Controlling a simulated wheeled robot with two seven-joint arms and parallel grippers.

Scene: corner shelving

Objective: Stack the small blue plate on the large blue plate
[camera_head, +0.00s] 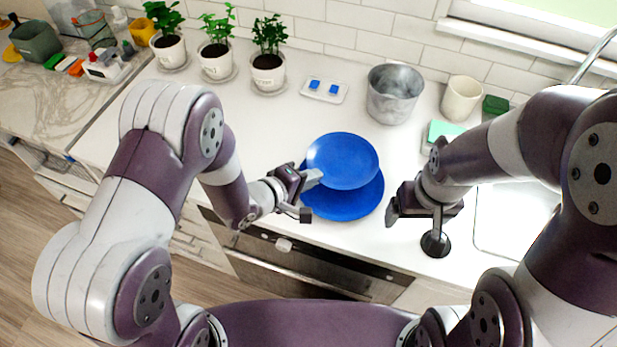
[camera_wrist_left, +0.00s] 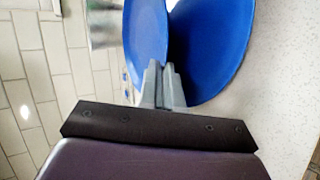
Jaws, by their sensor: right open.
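The small blue plate (camera_head: 342,160) is above the back part of the large blue plate (camera_head: 350,208), overlapping it in the head view. My left gripper (camera_head: 314,179) is closed on the small plate's left front edge. In the left wrist view its fingers (camera_wrist_left: 164,84) are close together at the rim of the small plate (camera_wrist_left: 146,35), which looks tilted and apart from the large plate (camera_wrist_left: 215,45). The large plate lies on the white counter. My right gripper (camera_head: 393,209) is open and empty, to the right of the large plate.
A grey metal pot (camera_head: 394,95), a cream cup (camera_head: 461,99) and a small tray with blue pieces (camera_head: 325,89) stand behind the plates. Potted plants (camera_head: 268,70) line the back wall. The sink (camera_head: 515,220) is at right. The counter left of the plates is clear.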

